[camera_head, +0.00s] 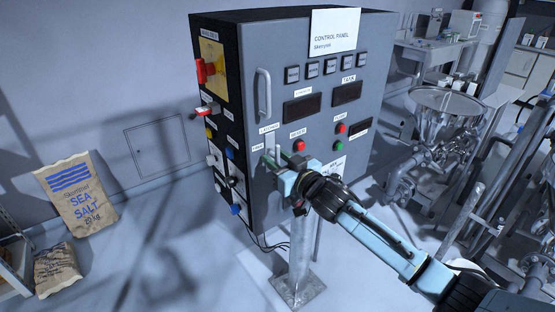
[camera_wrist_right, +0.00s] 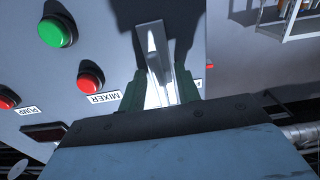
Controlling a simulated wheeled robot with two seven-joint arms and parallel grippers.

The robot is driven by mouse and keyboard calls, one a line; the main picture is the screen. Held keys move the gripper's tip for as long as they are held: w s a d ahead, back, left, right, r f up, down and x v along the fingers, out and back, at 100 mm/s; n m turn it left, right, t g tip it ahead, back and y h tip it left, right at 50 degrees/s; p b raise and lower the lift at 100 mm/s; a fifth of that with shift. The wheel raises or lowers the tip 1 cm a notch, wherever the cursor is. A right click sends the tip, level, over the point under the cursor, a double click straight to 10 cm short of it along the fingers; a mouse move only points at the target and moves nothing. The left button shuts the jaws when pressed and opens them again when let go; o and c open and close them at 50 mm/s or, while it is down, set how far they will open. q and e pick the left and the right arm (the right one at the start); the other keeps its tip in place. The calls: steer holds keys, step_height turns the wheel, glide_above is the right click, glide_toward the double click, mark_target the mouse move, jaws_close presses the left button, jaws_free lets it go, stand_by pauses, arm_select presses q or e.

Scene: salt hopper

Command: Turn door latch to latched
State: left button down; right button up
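The grey control panel cabinet (camera_head: 268,185) stands in the middle of the head view with its door closed or nearly so. The silver door latch (camera_head: 277,152) is low on the door's left side, beside small labels. In the right wrist view the latch (camera_wrist_right: 154,55) is a slim lever on the door, slightly tilted. My right gripper (camera_head: 277,160) is at the latch; its green fingers (camera_wrist_right: 160,88) lie on either side of the lever. I cannot tell whether they grip it. My left gripper is not in view.
A curved door handle (camera_head: 263,95) is above the latch. A red mixer button (camera_head: 299,146) and a green button (camera_head: 339,146) are close to the right. Red knobs (camera_head: 205,70) and switches stick out of the cabinet's left side. A sea salt sack (camera_head: 77,195) leans on the wall.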

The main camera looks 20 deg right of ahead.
steer(key=b+v, duration=0.1)
steer(key=v, duration=1.2)
steer(key=shift+s, duration=0.25)
steer(key=d+f+m+g+h+b, duration=0.1)
steer(key=d+f+h, duration=0.15)
steer(key=f, duration=0.75)
steer(key=d+f+m+g+h+b, duration=0.1)
steer(key=d+f+g+b, duration=0.15)
steer(key=f, duration=0.75)
steer(key=s+d+f+g+h+b, duration=0.15)
steer(key=s+f, duration=0.35)
steer(key=f, duration=0.6)
steer(key=s+d+f+g+h, duration=0.15)
steer(key=s+f, duration=0.45)
steer(key=f, duration=0.6)
steer(key=s+a+f+g+b, duration=0.15)
steer(key=s+f+g, duration=0.35)
steer(key=s+f, duration=0.85)
steer(key=s+a+f+g+b, duration=0.1)
steer(key=s+f, duration=0.4)
steer(key=s, duration=0.6)
steer(key=s+a+f+g+b, duration=0.2)
steer(key=s+a+f+g, duration=0.1)
steer(key=s, duration=0.8)
steer(key=shift+s+f, duration=0.35)
steer(key=shift+f, duration=0.55)
steer(key=shift+o, duration=0.2)
steer(key=shift+a+g, duration=0.1)
steer(key=shift+g, duration=0.15)
